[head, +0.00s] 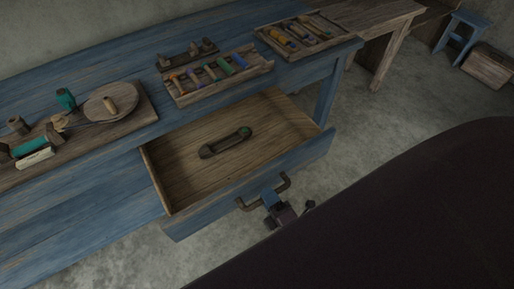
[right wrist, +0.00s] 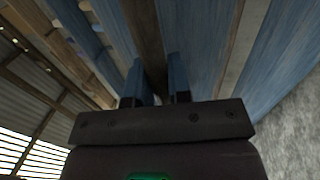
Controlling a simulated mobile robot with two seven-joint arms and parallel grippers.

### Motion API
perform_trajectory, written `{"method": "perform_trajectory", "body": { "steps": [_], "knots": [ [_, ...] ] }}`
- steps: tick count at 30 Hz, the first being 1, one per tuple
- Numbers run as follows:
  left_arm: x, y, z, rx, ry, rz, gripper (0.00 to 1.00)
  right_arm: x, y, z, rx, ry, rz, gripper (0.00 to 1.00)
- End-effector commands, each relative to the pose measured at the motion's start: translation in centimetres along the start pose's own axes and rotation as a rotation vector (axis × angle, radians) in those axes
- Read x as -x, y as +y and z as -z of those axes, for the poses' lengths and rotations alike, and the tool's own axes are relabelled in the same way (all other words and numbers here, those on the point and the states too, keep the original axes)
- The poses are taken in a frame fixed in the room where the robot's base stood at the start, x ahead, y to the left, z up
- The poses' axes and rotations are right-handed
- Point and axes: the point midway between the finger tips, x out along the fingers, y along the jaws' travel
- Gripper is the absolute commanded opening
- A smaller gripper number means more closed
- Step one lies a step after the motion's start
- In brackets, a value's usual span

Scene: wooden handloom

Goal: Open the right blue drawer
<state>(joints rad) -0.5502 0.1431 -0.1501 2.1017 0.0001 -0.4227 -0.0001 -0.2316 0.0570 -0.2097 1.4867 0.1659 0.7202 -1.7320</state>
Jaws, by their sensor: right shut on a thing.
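The right blue drawer (head: 255,190) is pulled well out of the blue table in the head view, so its wooden inside shows. A dark shuttle-like piece with a green spot (head: 225,143) lies on the drawer floor. A brown bar handle (head: 284,182) is on the drawer's blue front. My right gripper (head: 270,197) is at this handle and shut on it. In the right wrist view my two blue fingers (right wrist: 160,85) stand close together with a brown bar between or just beyond them. My left gripper is not in view.
On the blue tabletop (head: 120,65) are a tray of coloured spools (head: 217,75), another spool tray (head: 302,36), and a wooden board with bobbins (head: 90,130). A blue stool (head: 462,35) stands far right. Grey floor (head: 390,110) is free right of the drawer. A dark shape covers the lower right.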

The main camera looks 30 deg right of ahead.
Motion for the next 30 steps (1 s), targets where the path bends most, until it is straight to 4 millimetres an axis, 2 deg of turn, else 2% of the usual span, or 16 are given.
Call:
{"method": "perform_trajectory", "body": {
  "steps": [3,6,12,18,28,29,30],
  "knots": [
    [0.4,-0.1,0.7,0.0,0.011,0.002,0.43,2.4,0.7,0.0,0.0,-0.002,-0.001,0.0],
    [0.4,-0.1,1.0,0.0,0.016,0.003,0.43,4.1,1.0,0.0,0.0,-0.003,-0.001,0.0],
    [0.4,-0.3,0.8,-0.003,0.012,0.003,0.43,6.1,1.3,-0.1,0.0,-0.002,-0.001,0.0],
    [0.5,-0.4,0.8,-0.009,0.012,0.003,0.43,6.9,1.4,-0.1,0.0,-0.002,-0.002,0.0],
    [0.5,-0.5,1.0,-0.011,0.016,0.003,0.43,6.9,1.4,-0.1,0.001,-0.003,-0.002,0.0],
    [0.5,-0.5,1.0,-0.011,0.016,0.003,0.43,6.9,1.4,-0.1,0.001,-0.003,-0.002,0.22],
    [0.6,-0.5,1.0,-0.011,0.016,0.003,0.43,6.9,1.4,-0.1,0.001,-0.002,-0.002,0.28]
  ]
}}
